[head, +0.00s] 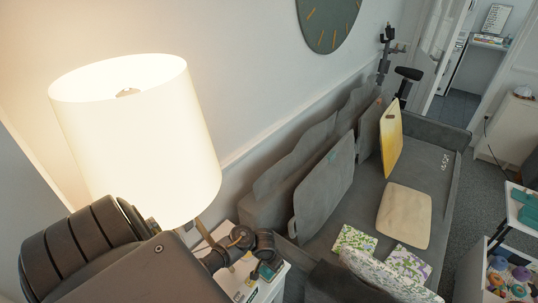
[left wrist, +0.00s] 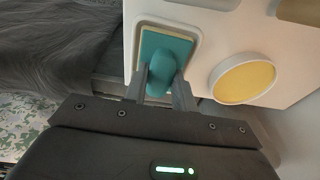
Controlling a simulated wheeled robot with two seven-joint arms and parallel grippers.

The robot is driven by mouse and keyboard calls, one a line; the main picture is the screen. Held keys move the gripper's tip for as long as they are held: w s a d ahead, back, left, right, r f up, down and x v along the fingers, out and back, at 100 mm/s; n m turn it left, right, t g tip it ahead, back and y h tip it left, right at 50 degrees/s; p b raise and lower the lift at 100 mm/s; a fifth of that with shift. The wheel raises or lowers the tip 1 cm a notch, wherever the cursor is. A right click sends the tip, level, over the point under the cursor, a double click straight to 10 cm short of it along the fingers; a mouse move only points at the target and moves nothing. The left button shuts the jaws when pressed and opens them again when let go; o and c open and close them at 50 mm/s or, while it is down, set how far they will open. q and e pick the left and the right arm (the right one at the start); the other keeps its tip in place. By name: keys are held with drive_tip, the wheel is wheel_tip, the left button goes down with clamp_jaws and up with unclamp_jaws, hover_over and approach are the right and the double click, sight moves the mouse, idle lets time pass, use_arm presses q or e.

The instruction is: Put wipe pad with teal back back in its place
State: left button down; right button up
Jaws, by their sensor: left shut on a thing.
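The wipe pad with the teal back (left wrist: 163,52) shows in the left wrist view, a teal rectangle with a raised grip. My left gripper (left wrist: 160,80) is shut on that grip. The pad lies within the outline of a rounded rectangular recess (left wrist: 141,34) with a pale rim in a white panel (left wrist: 210,50). I cannot tell whether it touches the recess floor. In the head view a small teal patch (head: 266,271) shows by my left arm's end, over a white side table (head: 246,291); the arm partly hides it. My right gripper is not in view.
A round yellow-floored recess (left wrist: 245,80) lies right of the pad. A large lit lamp (head: 135,130) stands close behind my left arm. A grey sofa (head: 360,215) with cushions is right of the table. A tray with teal items (head: 525,212) is at far right.

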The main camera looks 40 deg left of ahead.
use_arm(q)
drive_tip(key=c, duration=1.1)
unclamp_jaws()
drive_tip(key=shift+o, duration=0.2)
wheel_tip(320, 180, up, 11)
drive_tip(key=s+p, duration=0.1)
drive_tip(key=p, duration=0.4)
drive_tip(key=shift+s+f+p, duration=0.2)
drive_tip(key=shift+s+p, duration=0.1)
drive_tip(key=shift+f, duration=0.1)
